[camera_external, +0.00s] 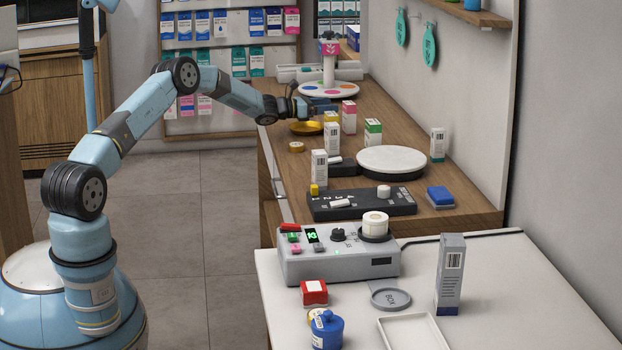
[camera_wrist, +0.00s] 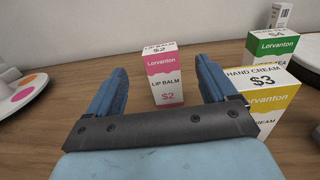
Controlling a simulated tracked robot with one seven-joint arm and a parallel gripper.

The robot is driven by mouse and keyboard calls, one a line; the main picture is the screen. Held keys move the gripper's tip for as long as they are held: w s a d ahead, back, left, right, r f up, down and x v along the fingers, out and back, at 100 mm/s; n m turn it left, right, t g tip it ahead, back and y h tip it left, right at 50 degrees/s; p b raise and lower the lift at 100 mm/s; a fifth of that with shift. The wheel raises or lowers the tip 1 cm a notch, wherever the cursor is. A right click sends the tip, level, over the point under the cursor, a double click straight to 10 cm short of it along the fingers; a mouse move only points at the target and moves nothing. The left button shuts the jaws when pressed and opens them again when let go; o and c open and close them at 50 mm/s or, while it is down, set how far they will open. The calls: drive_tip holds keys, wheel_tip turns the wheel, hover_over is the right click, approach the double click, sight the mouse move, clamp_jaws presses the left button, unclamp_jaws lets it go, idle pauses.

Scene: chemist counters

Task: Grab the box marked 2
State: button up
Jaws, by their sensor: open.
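The box marked $2 is a pink and white lip balm box (camera_wrist: 164,76). It stands upright on the wooden counter, and in the external view the pink box (camera_external: 349,118) is behind and right of the yellow one. My gripper (camera_wrist: 161,66) is open and empty. In the wrist view the lip balm box shows between its two blue fingers, with a gap on each side. In the external view my gripper (camera_external: 303,108) is left of the box and apart from it.
A yellow hand cream box (camera_wrist: 265,98) marked $3 stands close to my right finger. A green box (camera_wrist: 272,45) is behind it. A round stand with coloured dots (camera_external: 330,89) is beyond. A gold dish (camera_external: 306,128) lies near my gripper.

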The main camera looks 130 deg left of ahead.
sight(345, 104)
drive_tip(key=shift+x, duration=3)
drive_tip(key=shift+c, duration=0.5)
drive_tip(key=c, duration=1.4)
